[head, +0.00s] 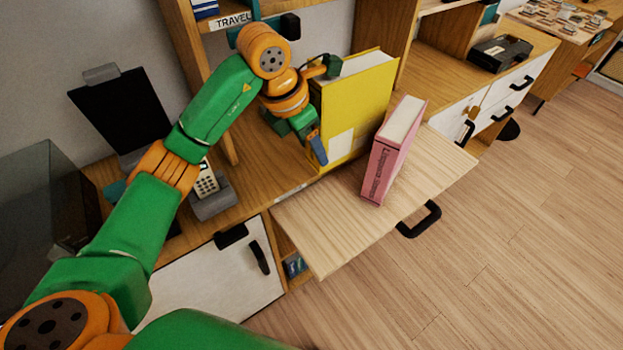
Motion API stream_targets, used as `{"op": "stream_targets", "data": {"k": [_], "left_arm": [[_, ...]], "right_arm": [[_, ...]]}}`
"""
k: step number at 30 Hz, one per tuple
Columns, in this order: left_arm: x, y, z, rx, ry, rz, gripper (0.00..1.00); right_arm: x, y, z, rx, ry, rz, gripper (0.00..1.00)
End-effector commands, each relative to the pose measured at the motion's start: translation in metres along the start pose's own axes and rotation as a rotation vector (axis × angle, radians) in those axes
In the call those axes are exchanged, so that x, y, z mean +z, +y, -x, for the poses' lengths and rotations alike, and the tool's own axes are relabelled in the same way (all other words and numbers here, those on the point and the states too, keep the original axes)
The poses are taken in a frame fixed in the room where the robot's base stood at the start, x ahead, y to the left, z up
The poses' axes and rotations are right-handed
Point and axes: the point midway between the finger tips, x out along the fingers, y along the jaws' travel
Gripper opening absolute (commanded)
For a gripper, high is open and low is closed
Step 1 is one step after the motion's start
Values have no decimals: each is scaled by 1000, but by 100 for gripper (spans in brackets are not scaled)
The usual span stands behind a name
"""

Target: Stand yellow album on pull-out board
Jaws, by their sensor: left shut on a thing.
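The yellow album (362,97) is a large upright yellow book with a pale label near its lower left. It stands at the back edge of the pull-out board (315,225), by the shelf opening; whether its base touches the board I cannot tell. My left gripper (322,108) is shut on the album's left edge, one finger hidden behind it. The light wood board is pulled out, with a black handle (419,219) at its front. A pink book (391,150) stands upright on the board, right of the album. My right gripper is not in view.
A cordless phone (207,187) and a black monitor-like panel (122,108) stand on the counter at left. A shelf labelled TRAVEL (233,20) is above. A black device (500,52) sits at right. The board's left front and right parts are bare.

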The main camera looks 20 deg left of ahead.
Motion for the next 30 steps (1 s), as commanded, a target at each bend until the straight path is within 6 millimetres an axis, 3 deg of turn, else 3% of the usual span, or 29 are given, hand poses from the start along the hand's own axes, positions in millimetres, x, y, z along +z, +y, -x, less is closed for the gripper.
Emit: {"op": "stream_targets", "data": {"k": [6, 17, 28, 29, 30], "left_arm": [[-15, -1, -43, -2, 0, 0, 0], [-31, 0, -90, -2, -1, 1, 0], [-33, 0, -98, 0, -4, -1, 0], [-34, 0, -99, 0, 0, -1, 65], [-34, 0, -98, 0, 0, -1, 76]], "right_arm": [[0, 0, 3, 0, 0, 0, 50], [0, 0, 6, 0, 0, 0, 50], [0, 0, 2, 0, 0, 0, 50], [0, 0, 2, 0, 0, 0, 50], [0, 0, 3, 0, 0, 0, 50]]}}
